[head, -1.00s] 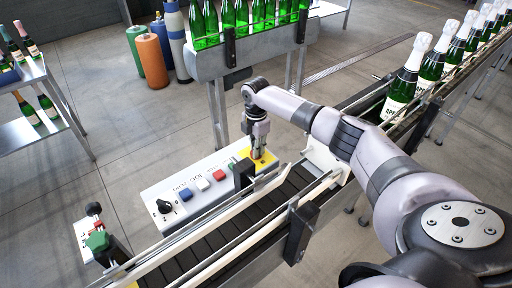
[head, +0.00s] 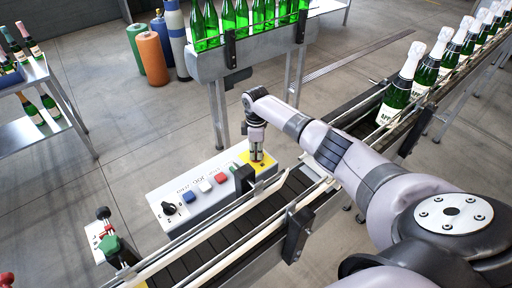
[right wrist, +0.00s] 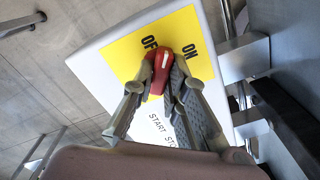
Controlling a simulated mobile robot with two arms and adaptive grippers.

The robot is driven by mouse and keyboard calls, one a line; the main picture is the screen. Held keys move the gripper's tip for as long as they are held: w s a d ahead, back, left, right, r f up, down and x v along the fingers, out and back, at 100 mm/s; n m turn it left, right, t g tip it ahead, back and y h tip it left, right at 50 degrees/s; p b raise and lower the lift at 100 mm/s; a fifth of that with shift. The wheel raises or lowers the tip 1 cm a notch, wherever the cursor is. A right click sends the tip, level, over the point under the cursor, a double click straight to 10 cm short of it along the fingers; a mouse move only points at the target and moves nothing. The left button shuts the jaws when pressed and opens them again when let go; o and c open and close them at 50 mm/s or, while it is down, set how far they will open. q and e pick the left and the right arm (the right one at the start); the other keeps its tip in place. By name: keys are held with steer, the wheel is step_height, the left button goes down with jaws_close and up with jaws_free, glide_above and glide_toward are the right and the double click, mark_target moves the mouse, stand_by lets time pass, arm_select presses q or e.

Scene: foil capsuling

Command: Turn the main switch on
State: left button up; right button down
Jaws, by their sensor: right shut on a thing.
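The main switch is a red knob (right wrist: 162,68) with a white mark. It sits on a yellow plate (right wrist: 120,58) labelled OFF and ON, in the right wrist view. The white mark points up toward the label edge, near OFF; its exact setting is hard to tell. My right gripper (right wrist: 160,82) is shut on the knob, one finger on each side. My left gripper does not show.
The panel also carries a black knob (head: 169,208) and blue (head: 186,196), white (head: 205,187) and red (head: 220,177) buttons. A conveyor (head: 235,223) with rails runs close beside it. Green bottles (head: 228,18) stand on a machine behind.

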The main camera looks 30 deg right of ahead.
mark_target(256, 152)
steer(key=m+p, duration=0.2)
steer(key=m, duration=0.3)
steer(key=shift+r+m+p, duration=0.15)
steer(key=shift+m+p, duration=1)
steer(key=shift+m, duration=1.45)
steer(key=shift+w, duration=0.1)
steer(key=c, duration=1.6)
jaws_free()
step_height(256, 152, up, 12)
steer(key=shift+d, duration=0.1)
